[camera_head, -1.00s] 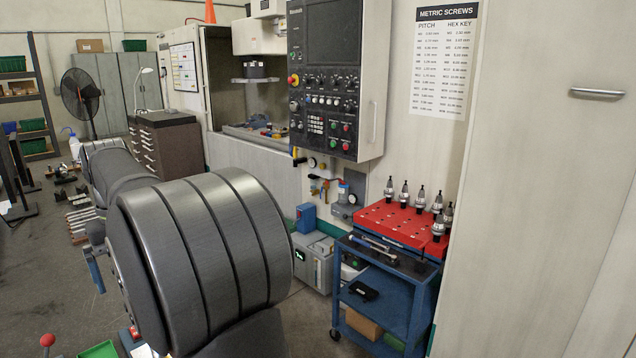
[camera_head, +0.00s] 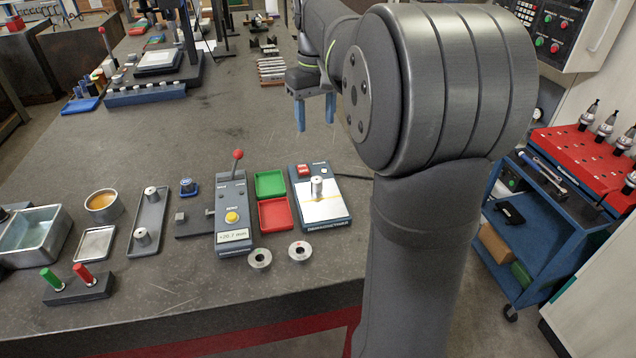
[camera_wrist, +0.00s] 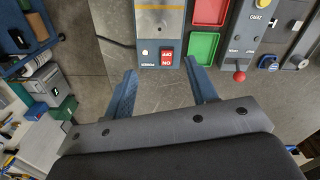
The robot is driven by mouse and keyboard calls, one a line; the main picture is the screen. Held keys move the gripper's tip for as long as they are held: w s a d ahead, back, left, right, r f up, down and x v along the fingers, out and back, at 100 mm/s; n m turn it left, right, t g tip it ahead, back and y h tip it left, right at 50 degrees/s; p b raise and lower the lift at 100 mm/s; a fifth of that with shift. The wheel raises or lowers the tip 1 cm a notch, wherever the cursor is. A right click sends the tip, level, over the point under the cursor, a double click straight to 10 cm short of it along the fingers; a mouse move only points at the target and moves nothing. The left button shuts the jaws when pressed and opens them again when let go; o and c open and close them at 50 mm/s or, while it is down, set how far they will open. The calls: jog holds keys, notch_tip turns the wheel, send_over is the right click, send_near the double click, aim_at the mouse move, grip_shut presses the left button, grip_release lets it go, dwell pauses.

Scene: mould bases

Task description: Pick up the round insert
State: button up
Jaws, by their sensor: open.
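Several plain metal cylinders could be the round insert, and I cannot tell for sure which one it is. One short upright cylinder (camera_head: 316,187) stands on the pale plate of the demagnetiser (camera_head: 335,217). Two more cylinders (camera_head: 151,194) (camera_head: 141,237) stand in a long grey tray (camera_head: 152,216) farther left. My gripper (camera_head: 315,126) is open and empty, above the bench behind the demagnetiser. In the wrist view, the blue fingers (camera_wrist: 162,90) are spread apart below the demagnetiser's switch end (camera_wrist: 165,57).
Red (camera_head: 276,215) and green (camera_head: 270,183) trays lie left of the demagnetiser. Beyond them is a gauge with a red-knobbed lever (camera_head: 234,210). Two rings (camera_head: 260,258) (camera_head: 300,251) lie near the front edge. The bench behind my gripper's side has bare room (camera_head: 180,130).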

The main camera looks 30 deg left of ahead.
aim_at(316, 179)
notch_tip(316, 179, down, 17)
jog(key=shift+s+d+f, duration=0.1)
jog(key=shift+d+f, duration=0.05)
dwell(0.5)
grip_shut()
